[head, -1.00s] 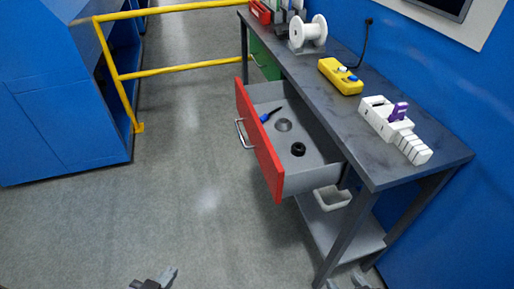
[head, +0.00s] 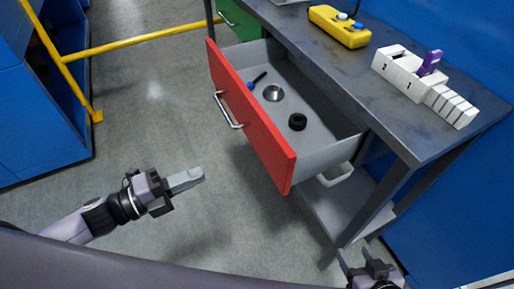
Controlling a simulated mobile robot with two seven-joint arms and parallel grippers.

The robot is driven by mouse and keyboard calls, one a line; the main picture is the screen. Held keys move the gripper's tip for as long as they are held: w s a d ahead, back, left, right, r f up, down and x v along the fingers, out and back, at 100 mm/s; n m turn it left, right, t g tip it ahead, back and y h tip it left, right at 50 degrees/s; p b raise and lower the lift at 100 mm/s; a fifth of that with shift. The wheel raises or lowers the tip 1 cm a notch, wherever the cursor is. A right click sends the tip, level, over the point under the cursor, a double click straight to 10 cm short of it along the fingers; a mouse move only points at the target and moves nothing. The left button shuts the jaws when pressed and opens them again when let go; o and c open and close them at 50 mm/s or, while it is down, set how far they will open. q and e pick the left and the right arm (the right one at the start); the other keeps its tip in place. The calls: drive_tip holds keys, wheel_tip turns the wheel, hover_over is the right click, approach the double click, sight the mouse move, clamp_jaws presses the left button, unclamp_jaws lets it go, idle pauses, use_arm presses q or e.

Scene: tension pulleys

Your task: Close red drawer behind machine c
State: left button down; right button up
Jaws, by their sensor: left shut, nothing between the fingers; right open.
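The red drawer (head: 252,118) is pulled out from under the grey workbench, with its silver handle (head: 228,110) on the front facing me. Inside it lie a blue-handled tool (head: 257,81), a metal disc-like part (head: 273,93) and a black ring (head: 298,122). My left gripper (head: 198,175) is shut and empty, in front of the drawer and apart from it, below the handle in the picture. My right gripper (head: 356,262) is open at the bottom edge, near the bench's front leg, partly cut off by the frame.
The workbench top (head: 375,105) carries a yellow control box (head: 339,27) and a white numbered block (head: 410,80) with a purple piece. A green drawer (head: 240,20) is beyond the red one. A yellow rail (head: 140,41) stands at the left. Floor before the drawer is clear.

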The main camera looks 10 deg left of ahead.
use_arm(q)
drive_tip(key=m, duration=0.1)
approach(264, 149)
drive_tip(key=shift+g, duration=0.4)
drive_tip(key=x, duration=0.5)
drive_tip(key=shift+w+r+p, duration=0.15)
drive_tip(key=shift+w+p, duration=0.1)
drive_tip(key=shift+p, duration=0.05)
drive_tip(key=shift+x, duration=0.75)
